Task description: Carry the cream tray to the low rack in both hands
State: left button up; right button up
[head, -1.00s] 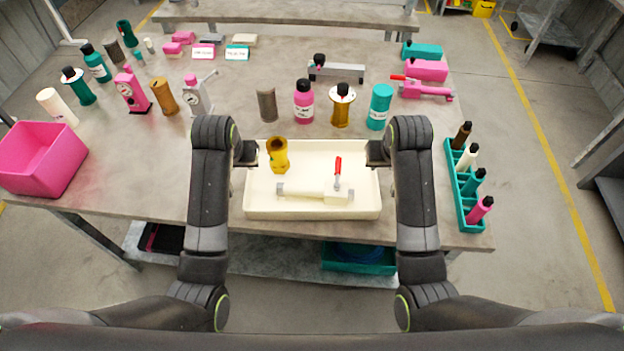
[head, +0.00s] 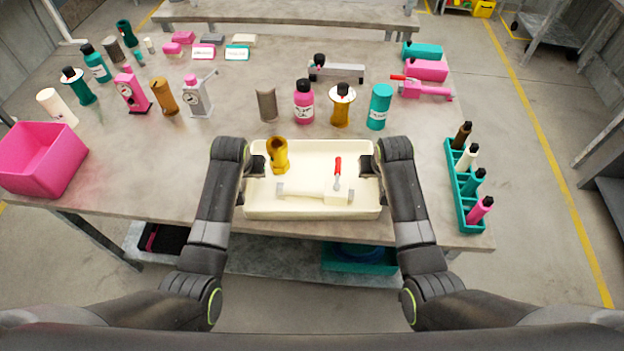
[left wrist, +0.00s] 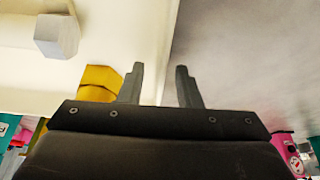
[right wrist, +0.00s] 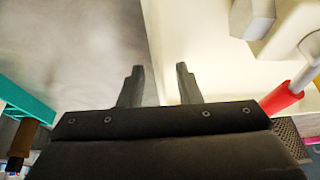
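The cream tray (head: 312,212) lies flat on the near edge of the workbench. It holds a dark yellow fitting (head: 279,157) standing at its back left and a cream part with a red lever (head: 315,190) lying across it. My left gripper (head: 257,167) is at the tray's left rim, my right gripper (head: 368,166) at its right rim. In the left wrist view the fingers (left wrist: 160,84) stand apart on either side of the tray wall. In the right wrist view the fingers (right wrist: 158,84) also stand apart astride the wall. Contact cannot be told.
A teal rack of bottles (head: 465,190) stands right of the tray, a pink bin (head: 42,160) at the far left. Several bottles stand behind the tray, including a teal one (head: 380,107). A grey rack-like structure (head: 604,185) stands at the right edge; open floor lies between.

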pick_arm(q)
grip_shut()
pick_arm(e)
grip_shut()
pick_arm(q)
jog(key=shift+w+r, duration=0.15)
jog(key=shift+r, duration=0.15)
pick_arm(e)
jog(key=shift+w+r, duration=0.15)
jog(key=shift+r, duration=0.15)
